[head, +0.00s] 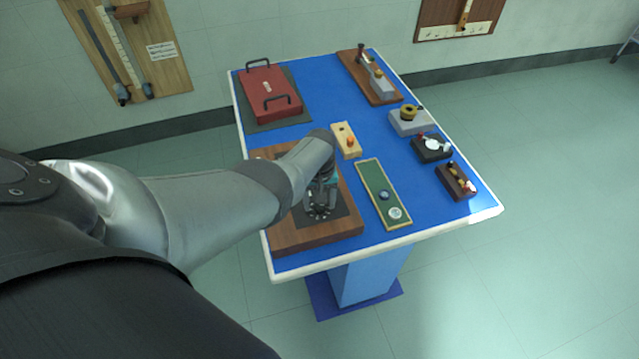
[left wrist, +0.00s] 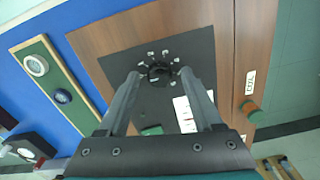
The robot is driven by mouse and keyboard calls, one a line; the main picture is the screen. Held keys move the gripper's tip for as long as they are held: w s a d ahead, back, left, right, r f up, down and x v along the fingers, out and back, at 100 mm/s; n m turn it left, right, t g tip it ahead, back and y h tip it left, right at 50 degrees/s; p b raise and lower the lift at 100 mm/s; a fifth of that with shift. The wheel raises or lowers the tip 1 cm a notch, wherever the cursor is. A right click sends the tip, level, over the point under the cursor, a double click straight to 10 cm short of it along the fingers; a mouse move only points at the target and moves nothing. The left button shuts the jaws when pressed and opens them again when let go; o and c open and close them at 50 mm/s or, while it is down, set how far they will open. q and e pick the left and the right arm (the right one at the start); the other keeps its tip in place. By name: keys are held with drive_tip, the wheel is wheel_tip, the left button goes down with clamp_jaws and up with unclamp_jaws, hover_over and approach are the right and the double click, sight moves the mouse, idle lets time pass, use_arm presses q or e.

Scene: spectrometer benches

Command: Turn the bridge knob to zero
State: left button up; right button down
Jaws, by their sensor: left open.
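The bridge knob (left wrist: 158,72) is a small dark knob on a black panel (left wrist: 120,68), ringed by several pale marks, in the left wrist view. The panel sits on a brown wooden board (head: 290,240) at the table's near left in the head view. My left gripper (left wrist: 160,77) is open, its two fingers pointing at the panel on either side of the knob. I cannot tell whether the fingers touch it. In the head view the left gripper (head: 320,207) is over the panel, and its arm hides part of the board. My right gripper is in neither view.
A green strip board (head: 384,198) with round dials lies right of the wooden board. A pale wooden block (head: 340,131) stands behind. A red case (head: 268,90) and several small instruments stand farther off on the blue table (head: 330,85). A label (left wrist: 250,82) reads "COIL".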

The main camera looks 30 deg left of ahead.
sight(319, 206)
use_arm(q)
wheel_tip(319, 206, up, 15)
drive_tip(key=p, duration=0.7)
idle(0.3)
drive_tip(key=shift+s, duration=0.15)
